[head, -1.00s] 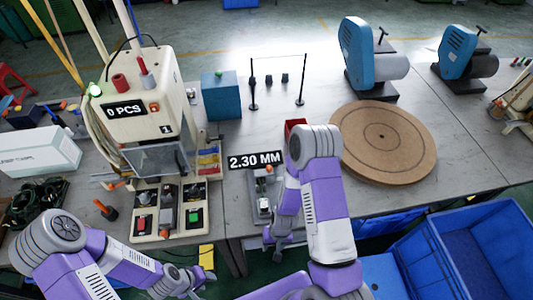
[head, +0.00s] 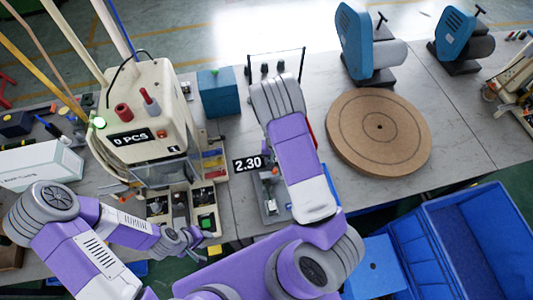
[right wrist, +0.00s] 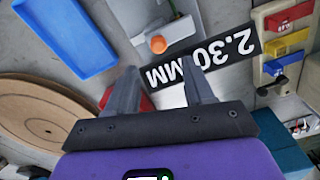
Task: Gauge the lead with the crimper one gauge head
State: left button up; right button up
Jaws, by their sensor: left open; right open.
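The gauge head (head: 270,190) is a small grey device on the table, just below its black 2.30 MM display (head: 248,163). In the right wrist view, the gauge (right wrist: 165,25) shows an orange knob, with the display (right wrist: 203,56) beside it. My right gripper (right wrist: 158,88) is open with nothing between its fingers, above the table beside the display; my arm hides it in the head view. My left gripper (head: 196,242) is open near the table's front edge, below the crimper (head: 140,115), which reads 0 PCS. I cannot single out a lead.
A round brown board (head: 379,133) lies right of my right arm. A blue box (head: 220,93) and a thin wire stand (head: 277,68) are behind. A blue tray (right wrist: 65,45) and a red bin (right wrist: 147,103) lie near my right gripper. Large blue crates (head: 480,235) stand front right.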

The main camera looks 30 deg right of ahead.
aim_at(275, 170)
jog(key=shift+f, duration=0.2)
jog(key=f, duration=0.7)
jog(key=shift+s, duration=0.25)
jog(key=shift+r, duration=0.1)
grip_shut()
